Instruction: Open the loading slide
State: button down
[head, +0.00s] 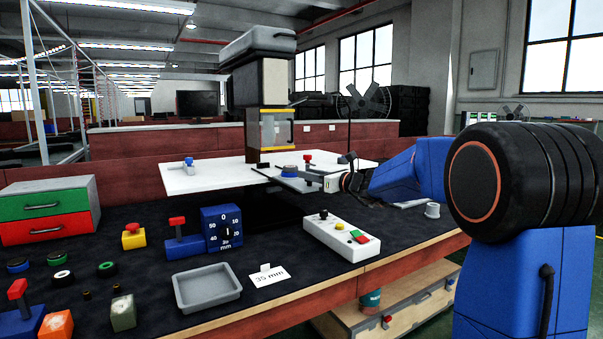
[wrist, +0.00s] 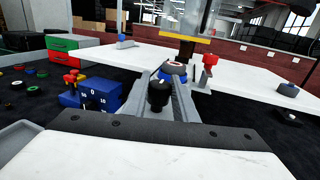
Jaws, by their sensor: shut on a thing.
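My gripper (wrist: 160,103) is at the front edge of the white machine table, its grey fingers on either side of a black knob (wrist: 158,88). It is shut on this knob. In the head view my gripper (head: 325,181) reaches in from the right, below the machine column. The loading slide (head: 288,178) seems to be the narrow part just beyond the knob; its outline is partly hidden by my fingers. A blue round piece (wrist: 172,75) lies behind the knob. How far the slide is out I cannot tell.
A red-topped clamp (wrist: 209,66) stands right of the fingers. The machine column (head: 275,110) rises behind. On the dark bench are a blue dial block (head: 222,228), a button box (head: 341,238), a grey tray (head: 206,288) and a 35 mm card (head: 269,277).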

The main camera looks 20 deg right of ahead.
jog(key=shift+s+d, duration=0.15)
jog(key=shift+s, duration=0.4)
jog(key=shift+s+d, duration=0.15)
jog(key=shift+s, duration=0.4)
jog(key=c, duration=1.4)
grip_release()
jog(key=shift+c, duration=0.2)
jog(key=shift+d, duration=0.1)
jog(key=v, duration=1.7)
jog(key=shift+s, duration=0.2)
